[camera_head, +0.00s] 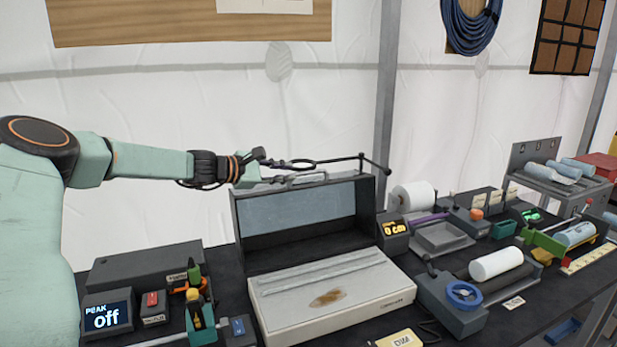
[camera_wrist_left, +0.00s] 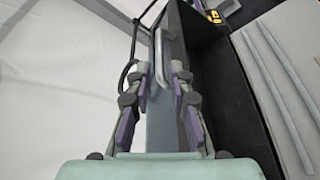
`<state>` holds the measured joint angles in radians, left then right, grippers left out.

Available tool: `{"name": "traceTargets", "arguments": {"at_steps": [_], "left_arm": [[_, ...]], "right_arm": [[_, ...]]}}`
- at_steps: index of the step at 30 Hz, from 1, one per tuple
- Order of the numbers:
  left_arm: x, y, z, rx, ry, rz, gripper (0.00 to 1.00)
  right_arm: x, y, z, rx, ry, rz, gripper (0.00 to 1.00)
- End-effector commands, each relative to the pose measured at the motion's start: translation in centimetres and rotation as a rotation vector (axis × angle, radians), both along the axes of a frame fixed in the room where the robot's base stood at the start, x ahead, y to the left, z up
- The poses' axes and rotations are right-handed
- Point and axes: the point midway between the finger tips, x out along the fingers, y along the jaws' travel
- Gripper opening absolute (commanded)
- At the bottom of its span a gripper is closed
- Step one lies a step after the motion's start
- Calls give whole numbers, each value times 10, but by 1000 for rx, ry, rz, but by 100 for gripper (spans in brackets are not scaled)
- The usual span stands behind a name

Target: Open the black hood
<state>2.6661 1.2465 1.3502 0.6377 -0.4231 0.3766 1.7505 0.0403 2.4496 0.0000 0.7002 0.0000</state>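The black hood (camera_head: 305,215) stands raised at the back of a white flat instrument (camera_head: 335,297), whose bed with two long strips and a brown stain is uncovered. A metal handle (camera_head: 300,178) sits on the hood's top edge; it also shows in the left wrist view (camera_wrist_left: 158,55). My left gripper (camera_head: 270,172) is at the hood's top edge, by the handle's left end. In the left wrist view its fingers (camera_wrist_left: 160,85) are apart, on either side of the handle's line; I cannot tell whether they touch it. My right gripper is out of view.
A thin black jointed rod (camera_head: 340,160) reaches over the hood's top. A "0 cm" display (camera_head: 392,228) and white roll (camera_head: 413,195) stand to its right. A "PEAK off" display (camera_head: 107,314) and small tools are at front left. A tent wall is behind.

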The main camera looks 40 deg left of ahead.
Motion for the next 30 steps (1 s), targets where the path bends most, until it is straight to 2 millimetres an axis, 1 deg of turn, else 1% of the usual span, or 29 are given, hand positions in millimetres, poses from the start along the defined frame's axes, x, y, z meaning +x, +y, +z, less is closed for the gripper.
{"name": "traceTargets", "arguments": {"at_steps": [1, 6, 11, 15, 22, 30], "left_arm": [[2, 0, -5, 2, 3, 1, 21], [14, -2, -10, 3, 4, 1, 21], [30, -6, -14, 6, 5, 1, 21], [46, -11, -19, 5, 3, -3, 21], [63, -13, -21, 2, 2, -1, 21], [69, -16, -21, 0, -1, -3, 21]], "right_arm": [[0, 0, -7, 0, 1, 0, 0], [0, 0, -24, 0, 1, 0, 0], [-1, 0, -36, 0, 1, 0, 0], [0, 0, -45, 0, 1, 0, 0], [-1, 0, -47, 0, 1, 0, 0], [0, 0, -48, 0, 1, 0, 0]]}}
